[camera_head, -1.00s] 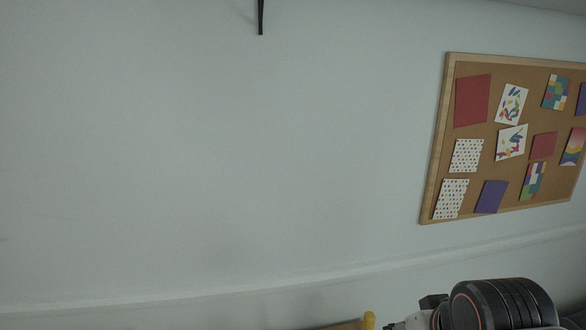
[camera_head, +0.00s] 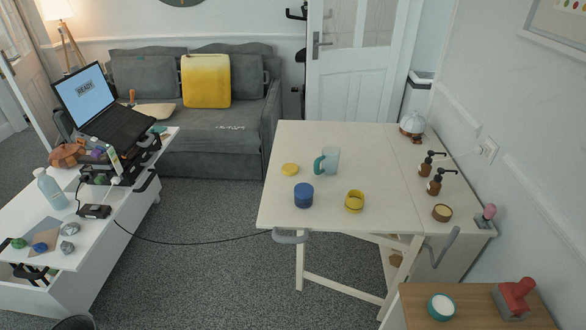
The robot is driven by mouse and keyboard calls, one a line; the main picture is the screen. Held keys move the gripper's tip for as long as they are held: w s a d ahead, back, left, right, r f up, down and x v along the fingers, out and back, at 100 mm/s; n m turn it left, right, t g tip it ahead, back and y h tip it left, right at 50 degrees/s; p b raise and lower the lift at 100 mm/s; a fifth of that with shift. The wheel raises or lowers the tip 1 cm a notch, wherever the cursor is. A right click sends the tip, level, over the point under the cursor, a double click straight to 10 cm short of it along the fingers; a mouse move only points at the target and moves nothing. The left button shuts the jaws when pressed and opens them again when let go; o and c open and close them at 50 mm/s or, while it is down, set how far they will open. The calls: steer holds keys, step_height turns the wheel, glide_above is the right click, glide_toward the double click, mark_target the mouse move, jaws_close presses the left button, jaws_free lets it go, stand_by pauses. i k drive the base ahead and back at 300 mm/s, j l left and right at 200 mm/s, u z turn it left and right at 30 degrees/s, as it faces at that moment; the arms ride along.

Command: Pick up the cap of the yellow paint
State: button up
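A flat round yellow cap (camera_head: 290,169) lies on the left part of the cream table (camera_head: 345,136), apart from the other things. A yellow paint jar (camera_head: 354,203) stands nearer the front edge, to the right of the cap; it appears to be uncapped. My gripper is not in view, so its state and place do not show.
A blue jar (camera_head: 304,197) stands in front of the cap, and a teal-handled mug (camera_head: 331,160) to its right. Pump bottles (camera_head: 434,183) and a small round tub (camera_head: 442,212) stand along the right. A wooden surface (camera_head: 470,310) is at lower right; carpet (camera_head: 215,250) lies open left of the table.

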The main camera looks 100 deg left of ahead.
mark_target(288, 168)
steer(key=u, duration=3.3)
